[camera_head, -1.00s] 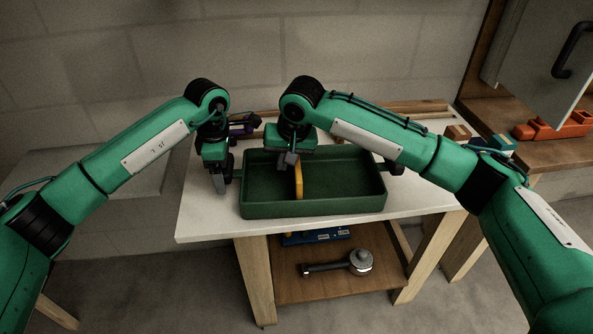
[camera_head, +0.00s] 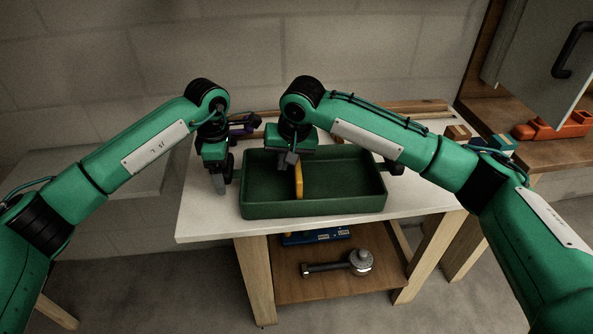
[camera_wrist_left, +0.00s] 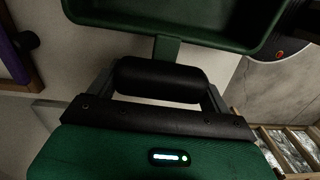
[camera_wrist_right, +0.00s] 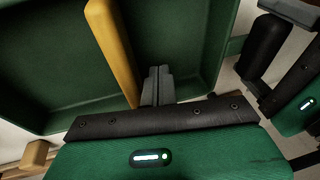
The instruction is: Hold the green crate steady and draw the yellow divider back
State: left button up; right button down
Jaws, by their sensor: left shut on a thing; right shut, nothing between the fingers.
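The green crate (camera_head: 315,209) sits on the white worktop, with a black handle at each end. The yellow divider (camera_head: 299,182) stands upright across the inside of the crate; it also shows in the right wrist view (camera_wrist_right: 112,48). My left gripper (camera_head: 221,185) is shut on the crate's left-end black handle (camera_wrist_left: 158,80), with a finger at each end of the grip. My right gripper (camera_head: 288,162) is shut and empty, fingers pointing down into the crate just left of the divider. In the right wrist view its fingers (camera_wrist_right: 157,86) are close beside the divider; contact is unclear.
The crate floor (camera_head: 345,178) is bare right of the divider. A dark purple-and-black item (camera_head: 243,125) lies behind the crate at left. Wooden blocks (camera_head: 457,132) and an orange item (camera_head: 555,128) lie to the right.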

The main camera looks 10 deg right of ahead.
pick_arm(q)
jog(key=shift+a, duration=0.1)
pick_arm(e)
jog(key=shift+s+d, duration=0.15)
jog(key=shift+d, duration=2.4)
jog(key=shift+s+d, duration=0.2)
jog(key=shift+d, duration=2.35)
jog(key=shift+s+d, duration=0.15)
jog(key=shift+d, duration=2.4)
jog(key=shift+a, duration=0.65)
notch_tip(320, 180, up, 7)
pick_arm(q)
jog(key=o, duration=1.3)
jog(key=shift+o, duration=0.3)
